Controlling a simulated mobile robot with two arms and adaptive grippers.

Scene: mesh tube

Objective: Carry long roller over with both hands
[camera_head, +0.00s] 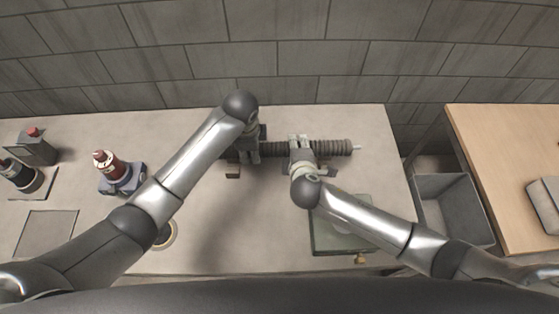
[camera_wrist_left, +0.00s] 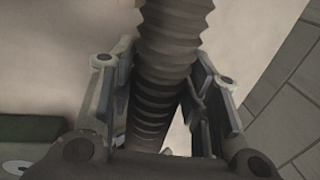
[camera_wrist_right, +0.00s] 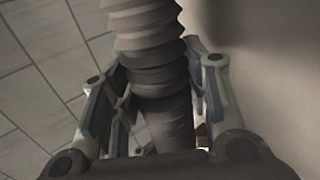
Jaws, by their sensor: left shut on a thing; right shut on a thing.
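The long roller is a dark ribbed tube (camera_head: 336,147) lying left to right near the back of the grey table. Its right end shows a thin pale tip. My left gripper (camera_head: 250,150) is shut on its left part, and the ribs run between the fingers in the left wrist view (camera_wrist_left: 158,100). My right gripper (camera_head: 300,148) is shut on it right of the middle; the ribbed tube also passes between the fingers in the right wrist view (camera_wrist_right: 155,75). The left end is mostly hidden by my left gripper and arm. I cannot tell how high the roller is above the table.
A red-and-dark device (camera_head: 112,170) stands at the left, with a grey box (camera_head: 33,147) farther left. A green-grey tray (camera_head: 325,240) is at the front right, partly under my right arm. A grey bin (camera_head: 450,190) stands between this table and a wooden table (camera_head: 500,150).

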